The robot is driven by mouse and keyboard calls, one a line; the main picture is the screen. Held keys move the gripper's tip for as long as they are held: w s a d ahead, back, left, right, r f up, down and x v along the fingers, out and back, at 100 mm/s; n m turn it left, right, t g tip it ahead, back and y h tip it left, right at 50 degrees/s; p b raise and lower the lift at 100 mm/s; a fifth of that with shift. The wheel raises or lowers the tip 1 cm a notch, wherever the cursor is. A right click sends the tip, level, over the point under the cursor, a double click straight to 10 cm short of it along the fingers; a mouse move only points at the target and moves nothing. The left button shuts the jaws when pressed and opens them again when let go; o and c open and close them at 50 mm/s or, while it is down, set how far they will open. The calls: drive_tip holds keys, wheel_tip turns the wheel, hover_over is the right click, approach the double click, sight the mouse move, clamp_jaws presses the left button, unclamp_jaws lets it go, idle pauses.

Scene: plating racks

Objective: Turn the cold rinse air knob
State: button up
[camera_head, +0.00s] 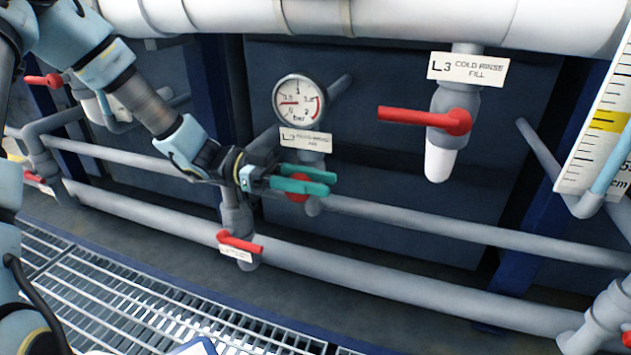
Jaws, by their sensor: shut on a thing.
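The cold rinse air knob (297,195) is a small red round knob on the upper grey pipe, below a pressure gauge. The gauge (300,101) is white with a red needle. My gripper (313,184) reaches in from the left with teal fingers. The fingers are shut on the knob, one above and one in front of it, and hide part of it.
A red lever valve (425,119) labelled cold rinse fill (467,69) is at right. Another red lever (240,242) sits just below my gripper on the lower pipe (330,262). A level scale (598,125) stands at far right. Metal grating (150,310) covers the floor.

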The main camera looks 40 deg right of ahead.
clamp_jaws()
drive_tip(key=shift+r+p, duration=0.1)
drive_tip(key=shift+p, duration=0.45)
wheel_tip(320, 180, down, 2)
drive_tip(key=t+y+p, duration=0.3)
drive_tip(key=t+p, duration=0.2)
drive_tip(key=p, duration=0.6)
drive_tip(key=shift+s, duration=0.15)
drive_tip(key=o, duration=0.6)
unclamp_jaws()
drive_tip(key=shift+o, duration=0.2)
